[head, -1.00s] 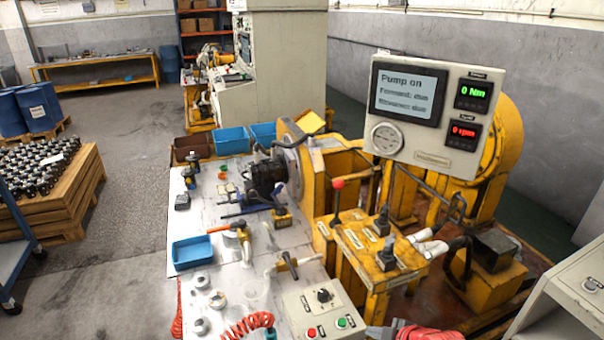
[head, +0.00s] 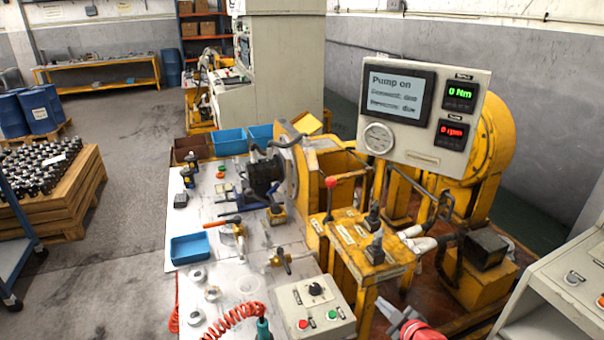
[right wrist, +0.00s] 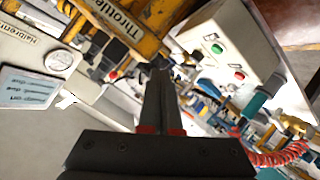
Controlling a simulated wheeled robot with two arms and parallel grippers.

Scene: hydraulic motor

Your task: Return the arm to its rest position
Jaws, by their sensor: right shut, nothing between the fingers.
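My right gripper (head: 391,310) shows at the bottom of the head view, grey with a red part behind it. It is to the right of the button box (head: 313,308) and in front of the yellow lever stand (head: 370,268). In the right wrist view my right gripper's fingers (right wrist: 159,78) are together, with nothing between them. My left gripper is not in the head view. The black hydraulic motor (head: 263,175) sits at the yellow test rig, well apart from my right gripper.
A monitor panel (head: 425,112) reading "Pump on", 0 Nm and 0 rpm stands above the rig. A blue tray (head: 190,249) and several fittings lie on the grey bench (head: 232,272). A red coiled hose (head: 232,320) is at its front. A sloped console (head: 560,290) stands at right.

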